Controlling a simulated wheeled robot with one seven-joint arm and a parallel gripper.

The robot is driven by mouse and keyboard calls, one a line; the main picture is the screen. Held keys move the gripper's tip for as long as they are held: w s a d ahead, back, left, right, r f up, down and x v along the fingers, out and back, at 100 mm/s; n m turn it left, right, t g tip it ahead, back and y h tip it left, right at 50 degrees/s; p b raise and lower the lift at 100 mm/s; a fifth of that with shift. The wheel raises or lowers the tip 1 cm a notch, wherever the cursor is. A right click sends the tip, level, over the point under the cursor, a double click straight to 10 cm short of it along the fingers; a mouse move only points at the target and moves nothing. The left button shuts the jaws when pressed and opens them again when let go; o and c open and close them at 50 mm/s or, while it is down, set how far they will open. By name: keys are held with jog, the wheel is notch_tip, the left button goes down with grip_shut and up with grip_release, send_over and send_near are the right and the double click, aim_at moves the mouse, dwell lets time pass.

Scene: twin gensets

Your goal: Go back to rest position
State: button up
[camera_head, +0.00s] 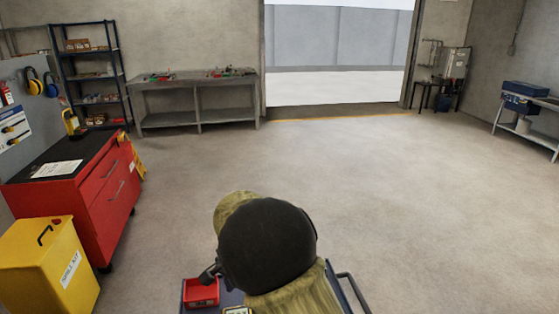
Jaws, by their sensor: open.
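My own arm shows at the bottom centre of the head view as a large black rounded joint and olive-coloured links. My gripper cannot be made out; the arm's bulk may hide it. A small dark part sticks out left of the black joint, and I cannot tell what it is. Below the arm is a dark blue surface, partly hidden, with a red bin (201,293) at its left. A grey rail (353,292) shows at its right.
A red tool cabinet (98,212) and a yellow spill kit box (50,268) stand at left. A workbench (197,100) and shelving (92,75) stand at the back. An open doorway (335,85) is at back centre, and a side table (530,112) at right. The middle floor (400,190) is clear.

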jog(key=s+d+r+n, duration=0.2)
jog(key=d+r, duration=0.1)
jog(key=d, duration=1.1)
jog(key=s+d+r+n+t, duration=0.1)
jog(key=s+d+n, duration=0.3)
jog(key=s+d, duration=0.7)
jog(key=shift+d+t, duration=0.8)
jog(key=shift+d, duration=0.3)
